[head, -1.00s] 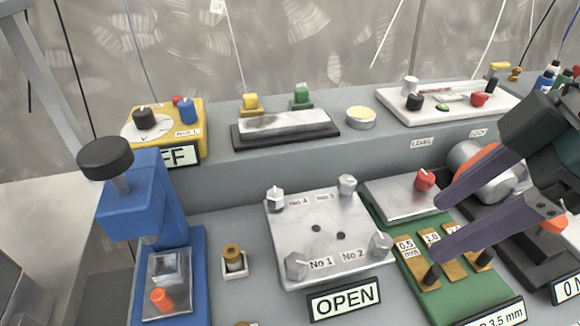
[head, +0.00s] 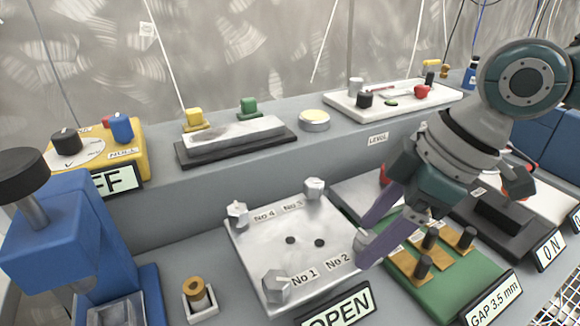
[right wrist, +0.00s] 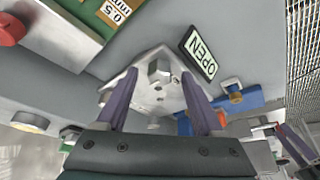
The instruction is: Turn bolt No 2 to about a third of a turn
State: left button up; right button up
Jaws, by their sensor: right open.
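The grey plate (head: 262,250) carries a hex bolt near each corner, with labels No 1 to No 4. Bolt No 2 (head: 361,240) is at its right corner, partly hidden by my right gripper (head: 364,245). The right gripper's purple fingers are open, one on each side of the bolt in the head view; contact cannot be told. In the right wrist view, a bolt that appears to be No 2 (right wrist: 160,70) shows between and beyond the right gripper's open fingers. Purple finger-like parts at that view's lower right look like my left gripper (right wrist: 296,142), too small to judge.
A green gap board (head: 452,282) with brass blocks and black knobs lies just right of the plate. An OPEN sign (head: 338,306) stands in front. A blue press (head: 75,240) and a brass-topped post (head: 197,292) are to the left. A raised ledge with instruments runs behind.

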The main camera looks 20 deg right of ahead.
grip_shut()
dwell(0.6)
